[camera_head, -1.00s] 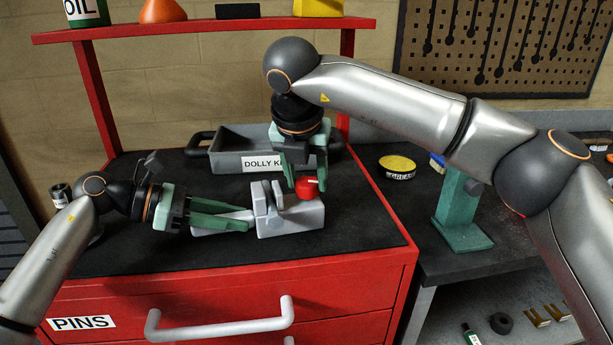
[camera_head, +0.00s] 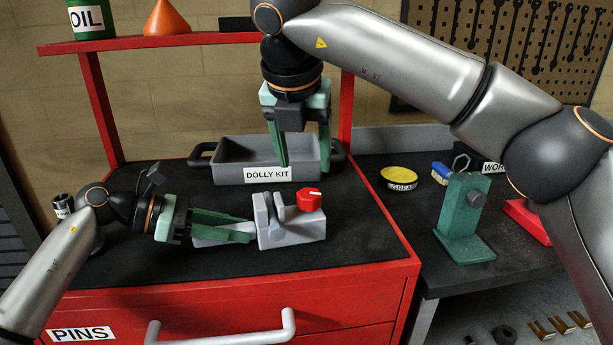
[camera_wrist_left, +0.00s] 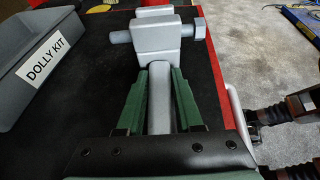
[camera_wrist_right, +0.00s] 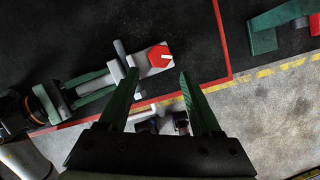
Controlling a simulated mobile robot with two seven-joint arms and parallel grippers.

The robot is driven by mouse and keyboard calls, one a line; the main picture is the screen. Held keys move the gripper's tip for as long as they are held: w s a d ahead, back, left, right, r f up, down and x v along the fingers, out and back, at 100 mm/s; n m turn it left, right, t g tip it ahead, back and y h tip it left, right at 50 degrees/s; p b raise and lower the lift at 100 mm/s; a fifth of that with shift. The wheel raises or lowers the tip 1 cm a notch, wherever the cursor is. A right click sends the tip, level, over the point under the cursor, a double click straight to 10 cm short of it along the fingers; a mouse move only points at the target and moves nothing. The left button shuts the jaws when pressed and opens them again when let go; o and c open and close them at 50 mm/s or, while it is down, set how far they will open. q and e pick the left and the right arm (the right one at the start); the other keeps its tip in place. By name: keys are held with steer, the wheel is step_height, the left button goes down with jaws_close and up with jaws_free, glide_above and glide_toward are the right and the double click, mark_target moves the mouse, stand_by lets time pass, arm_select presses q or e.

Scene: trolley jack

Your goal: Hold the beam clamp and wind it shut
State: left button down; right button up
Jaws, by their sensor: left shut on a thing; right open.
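The grey beam clamp (camera_head: 287,228) lies on the black top of the red cabinet, with a red knob (camera_head: 310,199) with a white mark at its right end. My left gripper (camera_head: 246,227) is shut on the clamp's grey handle; the left wrist view shows the handle (camera_wrist_left: 160,100) between its green fingers. My right gripper (camera_head: 297,160) is open and empty, pointing down above and behind the clamp, in front of the tray. In the right wrist view the knob (camera_wrist_right: 160,57) shows beyond and between the open fingers, apart from them.
A grey DOLLY KIT tray (camera_head: 232,172) stands behind the clamp. A yellow-topped grease tin (camera_head: 400,177) and a green stand (camera_head: 464,220) are on the dark bench at right. A red shelf (camera_head: 150,42) spans the back. The cabinet top in front of the clamp is clear.

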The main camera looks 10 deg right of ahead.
steer(key=v, duration=0.3)
steer(key=shift+s+r, duration=0.15)
steer(key=shift+r, duration=0.1)
arm_select(q)
steer(key=shift+c, duration=2.4)
jaws_free()
